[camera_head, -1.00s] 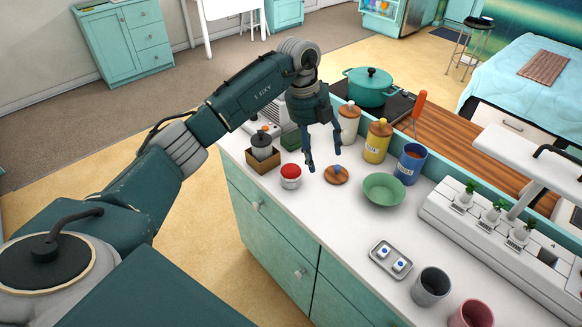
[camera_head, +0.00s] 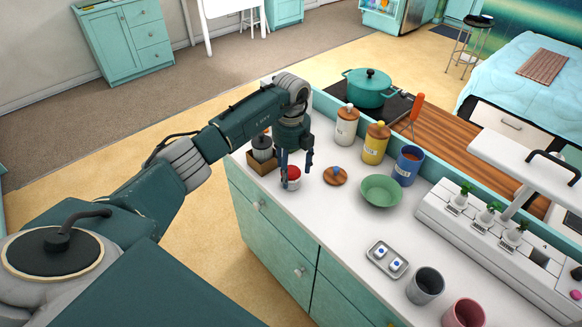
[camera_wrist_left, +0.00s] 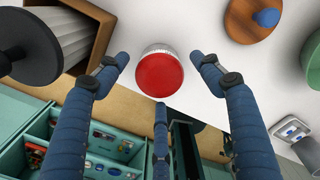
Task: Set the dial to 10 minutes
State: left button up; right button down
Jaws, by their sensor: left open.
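The dial (camera_head: 294,174) is a small round kitchen timer with a red top and a pale body, standing on the white counter near its left edge. In the left wrist view the red dial (camera_wrist_left: 160,75) shows from above, with fine marks around its pale rim; I cannot read its setting. My left gripper (camera_head: 296,170) is over the dial, pointing down, with its fingers spread. In the wrist view the three blue fingers stand apart around the near side of the dial, and none clearly touches it. My right gripper is in neither view.
A wooden box (camera_head: 259,163) with a dark-topped grinder stands close to the left of the dial. A wooden lid with a blue knob (camera_head: 335,176) and a green bowl (camera_head: 381,191) lie to the right. Jars stand behind.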

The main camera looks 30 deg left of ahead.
pick_arm(q)
jog(key=shift+f, duration=0.1)
jog(key=c, duration=1.2)
jog(key=shift+m+b, duration=0.3)
jog(key=shift+m, duration=0.1)
jog(key=shift+f+m+b, duration=0.15)
jog(key=shift+m+b, duration=0.45)
jog(key=shift+m, duration=0.2)
jog(key=m+b, duration=0.1)
jog(key=m, duration=0.1)
jog(key=shift+m, duration=0.3)
jog(key=m+b, duration=0.2)
jog(key=m, duration=0.2)
jog(key=shift+a+m+b, duration=0.1)
jog(key=shift+m+b, duration=0.25)
jog(key=shift+m, duration=0.05)
jog(key=shift+m, duration=0.3)
